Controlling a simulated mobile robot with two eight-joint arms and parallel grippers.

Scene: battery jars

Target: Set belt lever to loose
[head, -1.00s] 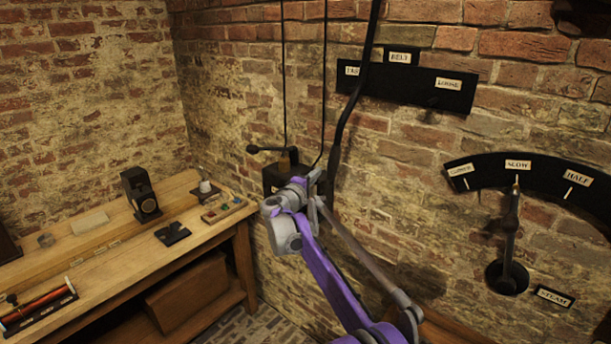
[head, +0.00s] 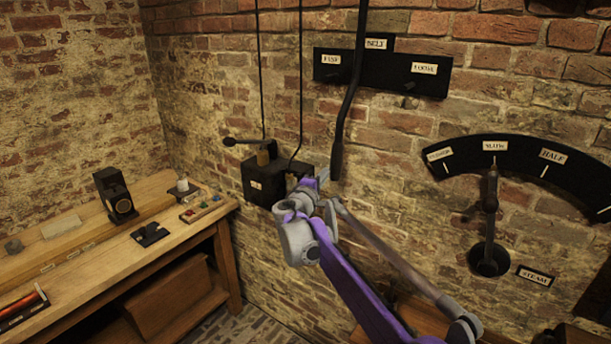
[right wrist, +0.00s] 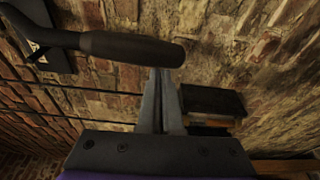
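The belt lever (head: 345,110) is a long black bar hanging from above. It crosses the black BELT plate (head: 385,75) just right of the FAST label (head: 331,59), left of the LOOSE label (head: 424,68). My right gripper (head: 325,178) is beside the lever's lower grip, on its left in the head view. In the right wrist view the dark grip (right wrist: 130,47) lies across the tips of my right gripper (right wrist: 160,75). The fingers look shut together, not around the grip. Whether they touch it is unclear. My left gripper is out of view.
A black wall box (head: 262,182) with a small lever is just left of my right gripper. The steam lever (head: 490,215) and its dial (head: 520,155) are at the right. A wooden bench (head: 120,245) with small items stands at left.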

